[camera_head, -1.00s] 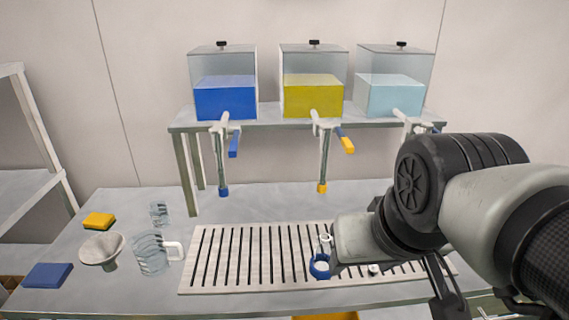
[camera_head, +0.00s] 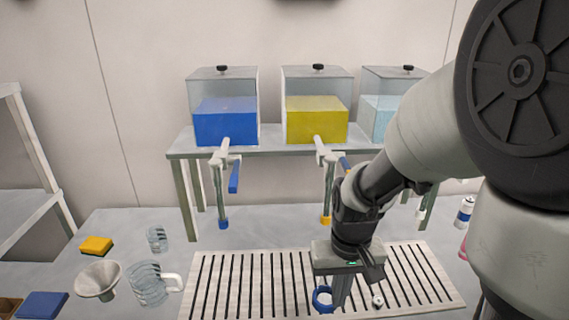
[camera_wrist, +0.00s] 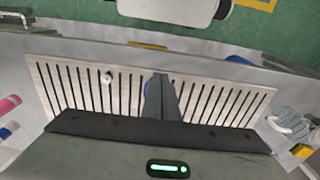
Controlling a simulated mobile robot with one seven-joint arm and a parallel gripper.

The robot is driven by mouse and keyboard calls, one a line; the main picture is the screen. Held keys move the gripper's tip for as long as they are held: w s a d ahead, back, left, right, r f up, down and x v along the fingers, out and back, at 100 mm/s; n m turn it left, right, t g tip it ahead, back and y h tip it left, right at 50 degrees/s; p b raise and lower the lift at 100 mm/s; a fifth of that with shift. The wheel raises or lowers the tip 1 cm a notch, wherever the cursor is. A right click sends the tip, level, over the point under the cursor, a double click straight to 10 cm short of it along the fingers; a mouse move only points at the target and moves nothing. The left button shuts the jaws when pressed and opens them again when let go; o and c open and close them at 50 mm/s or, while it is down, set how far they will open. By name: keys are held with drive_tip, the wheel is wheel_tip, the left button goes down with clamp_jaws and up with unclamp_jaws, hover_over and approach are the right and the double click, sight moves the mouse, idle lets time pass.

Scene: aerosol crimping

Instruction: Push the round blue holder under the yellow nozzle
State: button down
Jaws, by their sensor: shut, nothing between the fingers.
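The round blue holder (camera_head: 322,299) sits on the slatted tray, near its front edge. Something pale shows inside it. The yellow nozzle tip (camera_head: 325,221) hangs below the yellow tank (camera_head: 317,118), above and behind the holder. My gripper (camera_head: 339,298) points down just right of the holder, its fingers shut and empty. Its fingertips look close to the holder, but I cannot tell whether they touch. In the wrist view the shut fingers (camera_wrist: 160,95) reach over the slatted tray; I cannot make out the holder there with certainty.
The slatted tray (camera_head: 216,300) carries a small white piece (camera_head: 377,300) right of my gripper. A glass mug (camera_head: 148,283), a funnel (camera_head: 97,281) and a sponge (camera_head: 96,245) stand at left. A blue tank (camera_head: 225,120) stands beside the yellow one. The tray's left half is clear.

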wheel_tip(320, 180, down, 12)
drive_tip(key=shift+w+f+b, duration=0.1)
drive_tip(key=shift+f+b, duration=0.1)
drive_tip(key=shift+b, duration=0.3)
drive_tip(key=w, duration=0.2)
drive_tip(key=shift+w+r+p, duration=0.3)
drive_tip(key=shift+w+p, duration=0.05)
drive_tip(key=shift+w, duration=0.75)
drive_tip(key=w, duration=0.6)
drive_tip(key=shift+b, duration=0.35)
drive_tip(key=shift+s, duration=0.1)
